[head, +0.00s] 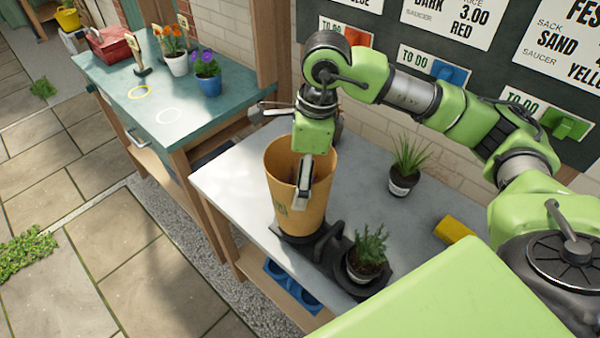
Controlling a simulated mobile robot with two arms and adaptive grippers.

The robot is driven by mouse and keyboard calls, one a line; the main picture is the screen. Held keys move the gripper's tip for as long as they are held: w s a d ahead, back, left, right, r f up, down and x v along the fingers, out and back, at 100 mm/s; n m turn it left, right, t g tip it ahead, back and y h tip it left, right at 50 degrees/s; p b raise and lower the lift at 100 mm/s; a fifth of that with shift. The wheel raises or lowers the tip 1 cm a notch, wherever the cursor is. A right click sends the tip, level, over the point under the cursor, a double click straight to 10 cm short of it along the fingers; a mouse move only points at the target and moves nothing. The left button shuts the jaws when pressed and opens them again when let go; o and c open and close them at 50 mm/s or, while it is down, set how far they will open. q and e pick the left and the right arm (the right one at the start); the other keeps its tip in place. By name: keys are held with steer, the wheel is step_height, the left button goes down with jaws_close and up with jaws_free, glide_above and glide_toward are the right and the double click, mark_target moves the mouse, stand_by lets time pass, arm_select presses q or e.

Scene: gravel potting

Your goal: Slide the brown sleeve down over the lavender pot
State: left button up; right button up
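The brown sleeve (282,190) is a tall tan tapered cup with a wide open top and a small dark mark on its side. It stands upright over one end of a black stand (325,254). My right gripper (300,188) points down at the sleeve's near rim, with a finger in front of the wall. The other finger is hidden, so its grip is unclear. A bushy green plant in a dark pot (359,272) is on the stand's other end. I cannot tell if this is the lavender pot. The sleeve's inside is mostly hidden. My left gripper is out of view.
A teal table (112,85) at left holds orange flowers (171,42), purple flowers in a blue pot (208,84) and a red container (108,45).

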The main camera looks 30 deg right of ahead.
steer(key=shift+f, duration=0.2)
steer(key=o, duration=0.8)
step_height(320, 180, up, 12)
steer(key=d, duration=0.1)
steer(key=shift+s+d, duration=0.25)
steer(key=shift+s, duration=0.2)
steer(key=shift+f, duration=0.1)
